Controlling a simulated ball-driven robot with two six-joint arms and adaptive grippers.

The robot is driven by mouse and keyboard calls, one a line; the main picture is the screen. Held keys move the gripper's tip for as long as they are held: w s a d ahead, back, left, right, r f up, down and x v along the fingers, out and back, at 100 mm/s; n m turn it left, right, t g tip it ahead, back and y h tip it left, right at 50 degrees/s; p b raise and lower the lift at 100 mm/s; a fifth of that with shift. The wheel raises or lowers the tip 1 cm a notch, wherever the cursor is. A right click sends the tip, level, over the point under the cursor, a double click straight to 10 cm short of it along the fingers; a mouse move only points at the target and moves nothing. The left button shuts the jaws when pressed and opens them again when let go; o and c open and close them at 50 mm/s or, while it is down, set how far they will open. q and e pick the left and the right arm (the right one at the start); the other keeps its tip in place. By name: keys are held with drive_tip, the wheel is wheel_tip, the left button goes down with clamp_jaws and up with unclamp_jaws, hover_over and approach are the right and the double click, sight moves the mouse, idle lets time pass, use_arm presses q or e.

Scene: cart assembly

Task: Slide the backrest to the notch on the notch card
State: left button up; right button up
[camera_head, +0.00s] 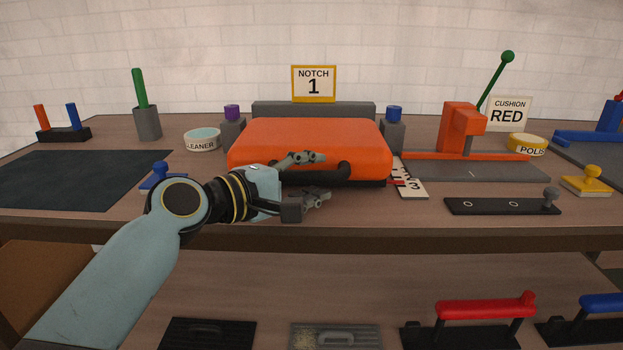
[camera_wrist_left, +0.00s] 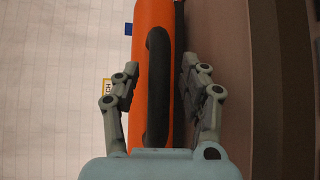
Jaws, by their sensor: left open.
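The backrest (camera_head: 310,135) is a wide orange block with a dark underside and a black handle (camera_head: 345,172) on its front. It sits at the middle of the table. The notch card (camera_head: 314,84) behind it reads "NOTCH 1". A white scale strip (camera_head: 412,184) shows a 3 at the backrest's right front; its other marks are partly hidden. My left gripper (camera_head: 312,178) is open in front of the backrest, one finger above the other. In the left wrist view, its fingers (camera_wrist_left: 158,72) lie on either side of the black handle (camera_wrist_left: 158,88), apparently apart from it. My right gripper is out of view.
Grey posts with purple (camera_head: 232,113) and blue (camera_head: 393,114) tops flank the backrest. An orange lever press (camera_head: 463,128) stands right, a black bar (camera_head: 500,206) in front of it. A blue-handled stamp (camera_head: 160,176) and dark mat (camera_head: 75,180) lie left. A shelf below holds red-handled (camera_head: 485,308) and other parts.

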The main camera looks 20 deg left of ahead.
use_arm(q)
drive_tip(key=shift+w, duration=0.1)
drive_tip(key=c, duration=0.9)
clamp_jaws()
drive_tip(key=w, duration=0.2)
drive_tip(key=w+a, duration=0.1)
drive_tip(key=w, duration=0.1)
drive_tip(key=w+a+b, duration=0.1)
drive_tip(key=w, duration=0.1)
drive_tip(key=shift+w+r, duration=0.1)
drive_tip(key=shift+w, duration=0.3)
drive_tip(key=shift+d, duration=0.1)
drive_tip(key=o, duration=0.9)
unclamp_jaws()
drive_tip(key=shift+s, duration=0.1)
